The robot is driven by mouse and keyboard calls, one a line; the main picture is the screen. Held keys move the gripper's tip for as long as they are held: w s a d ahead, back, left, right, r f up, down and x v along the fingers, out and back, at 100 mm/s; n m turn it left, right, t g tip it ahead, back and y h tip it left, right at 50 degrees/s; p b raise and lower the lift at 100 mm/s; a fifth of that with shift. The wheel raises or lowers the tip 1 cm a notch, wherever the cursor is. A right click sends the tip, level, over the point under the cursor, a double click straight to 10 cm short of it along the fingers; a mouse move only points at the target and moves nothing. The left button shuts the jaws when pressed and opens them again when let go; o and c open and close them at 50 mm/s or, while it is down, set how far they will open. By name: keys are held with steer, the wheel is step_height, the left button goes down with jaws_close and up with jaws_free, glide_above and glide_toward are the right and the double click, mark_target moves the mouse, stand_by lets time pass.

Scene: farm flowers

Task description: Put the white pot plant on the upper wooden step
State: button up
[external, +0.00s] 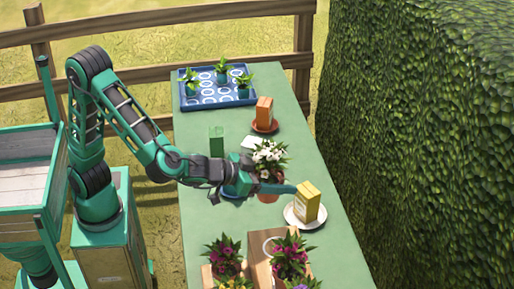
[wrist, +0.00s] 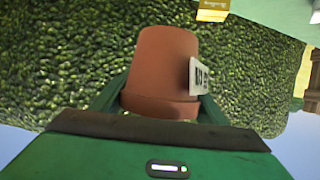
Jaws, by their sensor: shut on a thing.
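The white pot plant (external: 269,156) has white blossoms and green leaves in a terracotta pot (wrist: 165,65). My gripper (external: 272,188) is shut on this pot, with a finger on each side of it. The wrist view shows the pot close up with a pale label on its side; its flowers are out of sight there. The plant is over the middle of the green table, and I cannot tell how far above the top it is. The wooden step (external: 258,250) stands at the near end, with a white ring on its top. Pink-flowered plants partly hide it.
A yellow carton (external: 307,202) on a white saucer (external: 291,216) stands close to the right of the held plant. An orange carton (external: 264,111) and a blue tray (external: 212,103) with small plants are farther back. Pink-flowered plants (external: 291,253) crowd the near end.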

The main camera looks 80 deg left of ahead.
steer(key=d+f, duration=0.2)
steer(key=d, duration=0.1)
steer(key=d+f, duration=0.2)
steer(key=d, duration=0.2)
steer(key=w+d+f, duration=0.1)
steer(key=d+f, duration=0.1)
steer(key=d, duration=0.1)
steer(key=shift+d+f, duration=0.2)
steer(key=shift+d, duration=0.05)
steer(key=shift+f, duration=2.05)
steer(key=o, duration=1.4)
steer(key=shift+f, duration=0.1)
steer(key=shift+d, duration=0.1)
steer(key=v, duration=1.2)
